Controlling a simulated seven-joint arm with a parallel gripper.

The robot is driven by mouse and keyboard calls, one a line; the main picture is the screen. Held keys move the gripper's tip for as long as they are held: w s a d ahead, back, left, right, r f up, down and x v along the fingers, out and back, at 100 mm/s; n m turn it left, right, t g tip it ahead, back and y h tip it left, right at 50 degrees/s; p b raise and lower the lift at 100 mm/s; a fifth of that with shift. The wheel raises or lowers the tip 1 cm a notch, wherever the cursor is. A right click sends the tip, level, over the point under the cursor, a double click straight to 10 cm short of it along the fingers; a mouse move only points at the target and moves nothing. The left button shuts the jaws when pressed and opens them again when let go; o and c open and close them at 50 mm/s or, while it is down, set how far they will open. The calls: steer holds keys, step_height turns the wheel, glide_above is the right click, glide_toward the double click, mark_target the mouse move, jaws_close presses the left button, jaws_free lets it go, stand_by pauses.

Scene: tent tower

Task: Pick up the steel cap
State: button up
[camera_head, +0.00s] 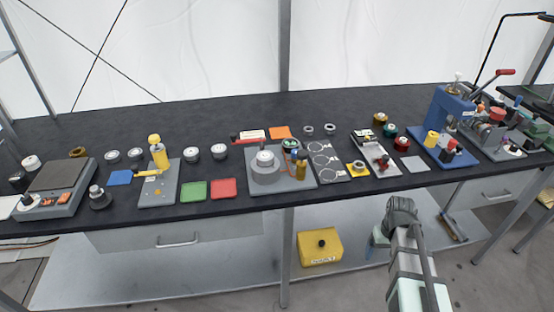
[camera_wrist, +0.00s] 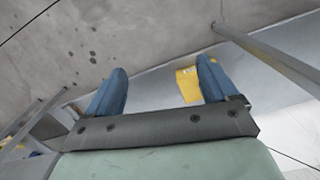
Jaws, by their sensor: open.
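I cannot tell for certain which piece is the steel cap. Several small grey, metal-looking round pieces stand on the dark workbench (camera_head: 215,118) in the head view. Two are at the left (camera_head: 113,156), two dark-sided ones with pale tops are left of centre (camera_head: 191,152), and two ring-like ones are at the back centre (camera_head: 308,130). My gripper (camera_wrist: 160,84) shows two blue fingers spread apart with nothing between them. It faces the floor and lower shelf, away from these pieces. In the head view my arm is in front of the bench, right of centre.
A grey fixture (camera_head: 265,175) stands at centre, and a blue press (camera_head: 450,118) at the right. A scale-like device (camera_head: 62,176) is at the left. Green (camera_head: 194,191) and red (camera_head: 223,188) pads lie near the front edge. A yellow box (camera_head: 319,247) sits below. The bench's back strip is clear.

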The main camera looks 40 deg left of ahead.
steer(key=w+a+r+n+t+y, duration=0.1)
steer(key=a+r, duration=0.5)
steer(key=r, duration=0.5)
steer(key=w+a+r+n+t, duration=0.1)
steer(key=w+a+r+n, duration=0.1)
steer(key=a+r, duration=0.65)
steer(key=s+a+r+n+y, duration=0.1)
steer(key=s+a+r, duration=0.3)
steer(key=a+r, duration=0.25)
steer(key=s+a+r+t+y, duration=0.1)
steer(key=s+a+r, duration=0.3)
steer(key=a+r, duration=0.3)
steer(key=s+a+r+n+y, duration=0.1)
steer(key=s+a+r, duration=0.35)
steer(key=a, duration=0.45)
glide_above(265, 155)
steer(key=d, duration=0.2)
steer(key=f, duration=0.6)
steer(key=shift+s, duration=0.3)
steer(key=shift+s+x, duration=0.2)
steer(key=shift+x, duration=1.15)
steer(key=shift+s+x, duration=0.15)
steer(key=shift+x, duration=1.2)
steer(key=c, duration=1.5)
